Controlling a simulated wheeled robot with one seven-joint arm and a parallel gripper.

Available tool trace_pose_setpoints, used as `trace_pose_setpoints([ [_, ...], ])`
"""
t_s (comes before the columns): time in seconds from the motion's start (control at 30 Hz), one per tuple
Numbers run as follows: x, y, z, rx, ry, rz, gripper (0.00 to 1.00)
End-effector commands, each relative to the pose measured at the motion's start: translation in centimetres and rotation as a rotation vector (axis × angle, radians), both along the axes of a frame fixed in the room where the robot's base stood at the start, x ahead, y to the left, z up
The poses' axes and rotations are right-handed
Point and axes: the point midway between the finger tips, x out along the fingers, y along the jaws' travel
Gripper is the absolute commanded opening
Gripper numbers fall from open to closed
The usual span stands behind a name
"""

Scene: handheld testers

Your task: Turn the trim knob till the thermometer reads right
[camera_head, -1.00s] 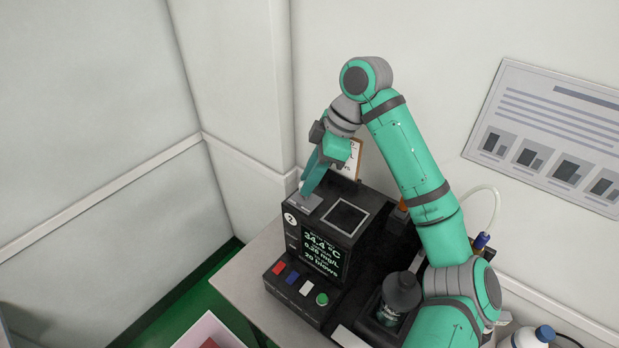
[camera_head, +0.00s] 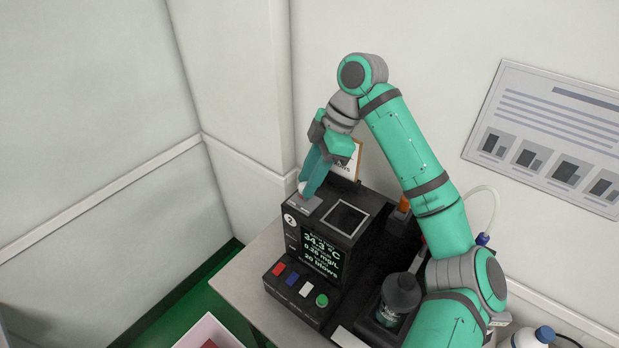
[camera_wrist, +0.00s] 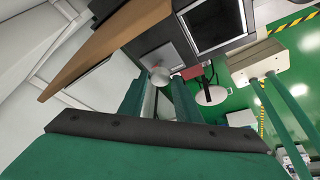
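A black tester box (camera_head: 335,225) stands on the table. Its screen (camera_head: 322,256) appears to read 34.3 °C on the top line, with smaller lines for mg/L and blows below. The pale round trim knob (camera_head: 302,187) is at the box's top left corner; it also shows in the wrist view (camera_wrist: 160,77). My gripper (camera_head: 305,191) points down at it from above. In the wrist view, the two green fingers stand either side of the knob and look shut on it. The exact finger contact is hard to see.
A clipboard (camera_head: 347,160) leans behind the box, close to my gripper. Coloured buttons (camera_head: 290,280) line the front panel. A dark bottle (camera_head: 399,296) stands right of the box, near my arm. A poster (camera_head: 550,135) hangs on the wall.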

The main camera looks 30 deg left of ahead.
Motion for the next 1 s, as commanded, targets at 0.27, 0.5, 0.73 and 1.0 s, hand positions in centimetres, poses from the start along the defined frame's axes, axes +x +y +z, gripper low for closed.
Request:
trace_pose_setpoints([
  [0.27, 0.0, 0.1, 0.0, -0.001, 0.001, 0.002, 0.43],
  [0.5, 0.3, -0.3, 1.2, -0.001, -0.001, 0.0, 0.43],
  [0.73, 1.4, -1.6, 4.9, -0.003, -0.003, -0.002, 0.43],
  [1.0, 2.4, -2.7, 8.6, -0.003, -0.001, -0.002, 0.43],
])
